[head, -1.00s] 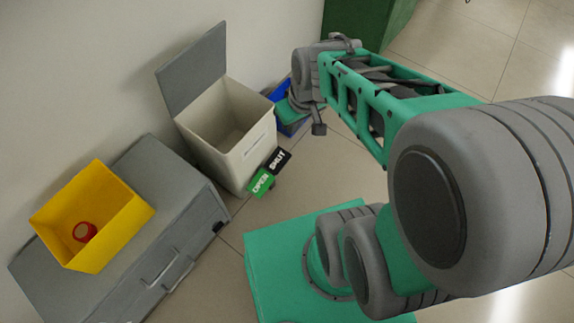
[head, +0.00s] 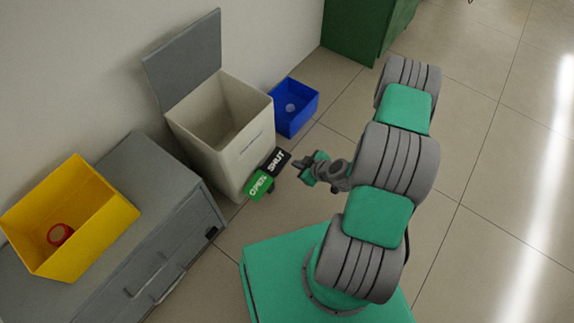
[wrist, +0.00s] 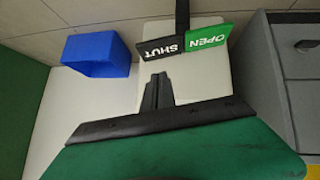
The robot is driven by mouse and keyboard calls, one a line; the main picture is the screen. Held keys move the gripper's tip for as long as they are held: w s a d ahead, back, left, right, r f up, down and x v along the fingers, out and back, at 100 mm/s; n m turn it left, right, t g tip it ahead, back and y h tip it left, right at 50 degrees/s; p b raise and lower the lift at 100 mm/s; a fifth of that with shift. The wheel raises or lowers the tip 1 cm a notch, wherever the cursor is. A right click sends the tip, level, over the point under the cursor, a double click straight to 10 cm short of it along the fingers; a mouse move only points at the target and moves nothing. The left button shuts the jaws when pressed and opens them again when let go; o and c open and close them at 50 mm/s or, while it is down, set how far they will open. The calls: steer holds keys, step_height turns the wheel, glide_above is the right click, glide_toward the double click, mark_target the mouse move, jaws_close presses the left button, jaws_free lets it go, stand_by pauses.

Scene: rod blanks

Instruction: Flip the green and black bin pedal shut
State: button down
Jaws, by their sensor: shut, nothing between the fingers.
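The bin pedal has a green half marked OPEN (head: 259,186) and a black half marked SHUT (head: 277,162), at the foot of the white bin (head: 232,166). The bin's grey lid (head: 186,60) stands up, open. My gripper (head: 298,163) is shut and empty, low beside the black half, with a small gap visible. In the wrist view my shut fingers (wrist: 157,92) point toward the black SHUT half (wrist: 162,48); the green OPEN half (wrist: 208,38) is to its right. Whether the fingertips touch the pedal cannot be told.
A blue bin (head: 294,107) with a round item stands right of the white bin. A grey cabinet (head: 150,205) at left carries a yellow bin (head: 120,210) with a red ring-shaped item. A green cabinet (head: 360,30) stands at the back. Floor to the right is clear.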

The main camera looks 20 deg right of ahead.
steer(key=b, duration=0.4)
glide_toward(281, 163)
steer(key=w+a+f, duration=0.1)
steer(key=w+a, duration=0.1)
steer(key=w, duration=0.1)
steer(key=f, duration=0.1)
steer(key=f+b, duration=0.1)
steer(key=shift+w+d+f, duration=0.1)
steer(key=shift+w+f, duration=0.15)
steer(key=shift+f, duration=0.25)
